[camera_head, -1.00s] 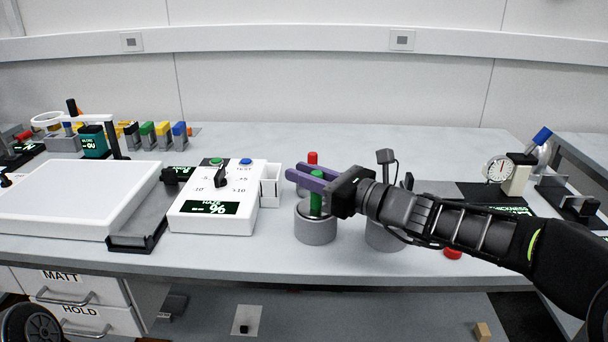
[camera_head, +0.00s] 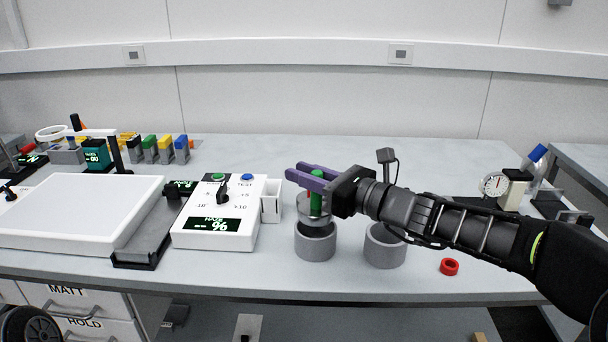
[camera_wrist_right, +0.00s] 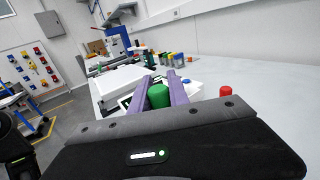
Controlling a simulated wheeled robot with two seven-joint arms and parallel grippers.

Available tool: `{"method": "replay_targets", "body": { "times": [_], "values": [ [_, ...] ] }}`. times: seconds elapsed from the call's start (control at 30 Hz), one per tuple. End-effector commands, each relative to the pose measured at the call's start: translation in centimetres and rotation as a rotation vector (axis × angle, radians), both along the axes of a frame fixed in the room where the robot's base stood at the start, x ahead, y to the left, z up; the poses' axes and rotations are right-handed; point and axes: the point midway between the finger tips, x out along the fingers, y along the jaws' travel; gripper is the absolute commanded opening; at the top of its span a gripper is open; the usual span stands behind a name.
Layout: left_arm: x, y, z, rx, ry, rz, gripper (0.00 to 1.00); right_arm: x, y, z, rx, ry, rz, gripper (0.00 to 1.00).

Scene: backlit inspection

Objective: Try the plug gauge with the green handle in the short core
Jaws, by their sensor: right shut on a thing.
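My right gripper (camera_head: 318,182) is shut on the green handle (camera_head: 316,196) of a plug gauge. The gauge is upright, and its grey metal end (camera_head: 304,212) shows below the fingers. It is over the mouth of the left grey core (camera_head: 315,247), a hollow ring on the table; whether its lower edge touches the rim I cannot tell. A second grey core (camera_head: 385,252) stands to the right, partly behind my wrist. I cannot tell surely which is shorter. The right wrist view shows the green handle top (camera_wrist_right: 158,96) between the purple fingers. My left gripper is not seen.
A red-handled piece (camera_wrist_right: 225,91) stands close by, hidden in the head view. The haze meter box (camera_head: 240,212) and a white holder (camera_head: 271,204) are left of the cores. A dial gauge (camera_head: 494,186) stands right.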

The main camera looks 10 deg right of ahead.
Motion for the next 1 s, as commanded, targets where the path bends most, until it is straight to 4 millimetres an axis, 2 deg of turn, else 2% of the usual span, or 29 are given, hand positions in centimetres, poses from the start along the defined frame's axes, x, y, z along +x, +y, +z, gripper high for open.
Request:
{"method": "replay_targets", "body": {
  "times": [0.2,0.67,1.0],
  "values": [
    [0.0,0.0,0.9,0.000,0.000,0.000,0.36,0.0,0.0,1.2,0.001,-0.002,0.000,0.00],
    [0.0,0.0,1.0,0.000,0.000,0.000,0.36,0.0,0.0,1.4,0.000,-0.003,0.000,0.00],
    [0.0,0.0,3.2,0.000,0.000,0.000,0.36,0.0,0.0,4.0,0.000,-0.003,0.000,0.00]
  ]
}}
